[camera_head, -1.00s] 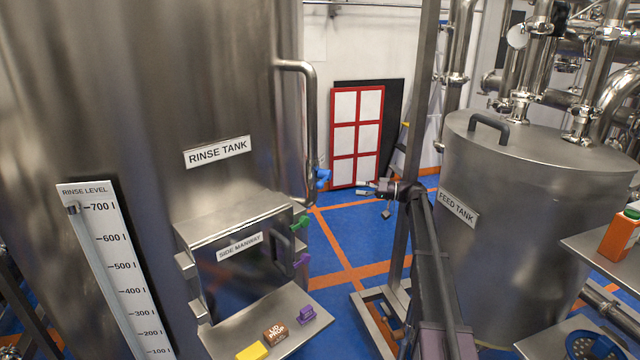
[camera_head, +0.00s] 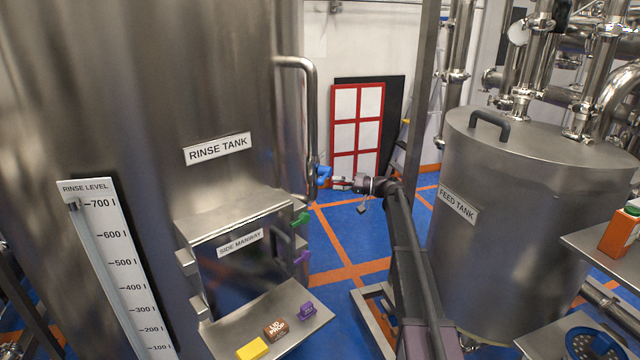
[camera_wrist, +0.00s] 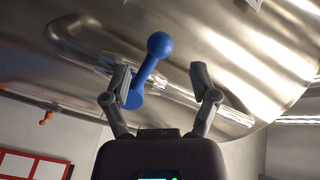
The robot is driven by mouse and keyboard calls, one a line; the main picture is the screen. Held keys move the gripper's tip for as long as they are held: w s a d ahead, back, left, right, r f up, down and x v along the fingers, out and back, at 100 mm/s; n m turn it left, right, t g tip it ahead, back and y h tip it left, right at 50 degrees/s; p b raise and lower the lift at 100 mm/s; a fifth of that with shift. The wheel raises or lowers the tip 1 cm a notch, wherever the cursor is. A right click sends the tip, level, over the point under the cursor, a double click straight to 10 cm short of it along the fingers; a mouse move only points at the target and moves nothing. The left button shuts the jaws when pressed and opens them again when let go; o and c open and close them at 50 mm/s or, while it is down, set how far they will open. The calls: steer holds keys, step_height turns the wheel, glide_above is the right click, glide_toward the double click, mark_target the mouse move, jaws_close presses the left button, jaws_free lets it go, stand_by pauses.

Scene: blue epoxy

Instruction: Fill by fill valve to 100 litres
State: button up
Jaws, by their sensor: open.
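A blue valve handle (camera_head: 323,176) sits on the pipe at the right side of the rinse tank (camera_head: 235,100). In the wrist view the blue handle (camera_wrist: 158,45) has a ball end and rises between my fingers, nearer the left one. My gripper (camera_head: 336,184) is open beside the handle; I cannot tell if a finger touches it. It also shows in the wrist view (camera_wrist: 160,70). The rinse level gauge (camera_head: 118,260) shows marks from 700 l down to 100 l. A dark piece is at its top; I cannot read the liquid level.
Green (camera_head: 301,219) and purple (camera_head: 301,257) handles are at the side manway (camera_head: 240,265). A shelf below holds a yellow block (camera_head: 252,348), a brown lid prop (camera_head: 276,330) and a purple piece (camera_head: 307,309). The feed tank (camera_head: 530,230) stands right of my arm.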

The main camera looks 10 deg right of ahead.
mark_target(320, 182)
steer(key=shift+x, duration=2.95)
jaws_close()
